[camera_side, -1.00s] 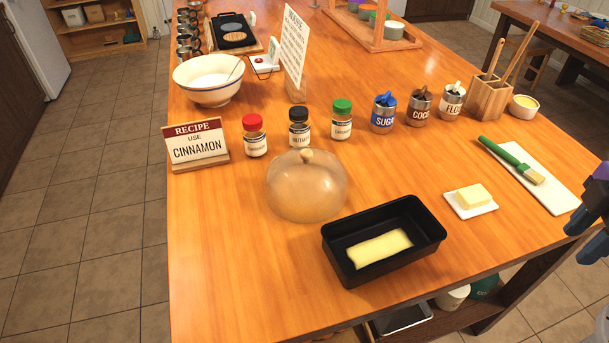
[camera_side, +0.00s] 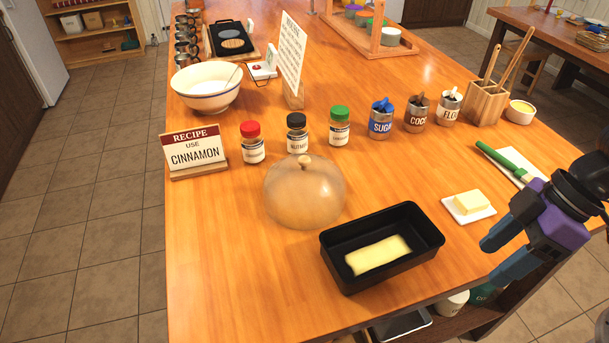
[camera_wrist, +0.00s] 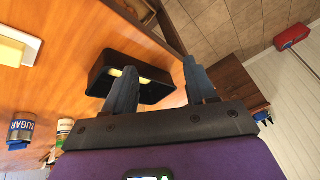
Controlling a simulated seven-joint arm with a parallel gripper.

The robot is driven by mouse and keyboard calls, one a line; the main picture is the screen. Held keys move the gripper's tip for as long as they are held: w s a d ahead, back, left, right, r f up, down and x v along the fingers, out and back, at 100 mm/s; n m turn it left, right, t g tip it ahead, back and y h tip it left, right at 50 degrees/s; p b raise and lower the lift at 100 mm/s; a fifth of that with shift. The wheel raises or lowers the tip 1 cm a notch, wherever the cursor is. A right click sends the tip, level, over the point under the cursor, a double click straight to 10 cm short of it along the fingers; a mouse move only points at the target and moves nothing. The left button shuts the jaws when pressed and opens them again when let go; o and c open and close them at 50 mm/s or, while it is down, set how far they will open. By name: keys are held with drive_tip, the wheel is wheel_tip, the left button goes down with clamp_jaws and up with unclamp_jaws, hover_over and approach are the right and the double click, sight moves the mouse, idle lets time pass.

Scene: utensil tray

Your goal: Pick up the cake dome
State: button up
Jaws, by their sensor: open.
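The cake dome (camera_side: 305,195) is a clear, brownish-tinted dome with a small wooden knob on top. It stands on the wooden table, behind and left of the black loaf pan, in the side view. I cannot make it out in the wrist view. My gripper (camera_side: 498,258) is at the right front edge of the table, well to the right of the dome and the pan. In the wrist view its two fingers (camera_wrist: 163,80) are apart with nothing held between them.
A black loaf pan (camera_side: 382,278) with a yellow block stands between dome and gripper. Butter on a white dish (camera_side: 484,216) is beside the gripper. Three spice jars (camera_side: 298,135) and a cinnamon recipe sign (camera_side: 195,148) stand behind the dome. Bare table lies left of the pan.

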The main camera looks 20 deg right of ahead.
drive_tip(key=w+a+m+t+y, duration=0.35)
drive_tip(key=w+a, duration=0.35)
drive_tip(key=a, duration=0.4)
drive_tip(key=m+t+h, duration=0.3)
drive_tip(key=m+t, duration=0.1)
drive_tip(key=t, duration=0.5)
approach(308, 161)
drive_tip(key=shift+n, duration=0.25)
drive_tip(key=shift+x, duration=4.8)
drive_tip(key=shift+c, duration=0.3)
clamp_jaws()
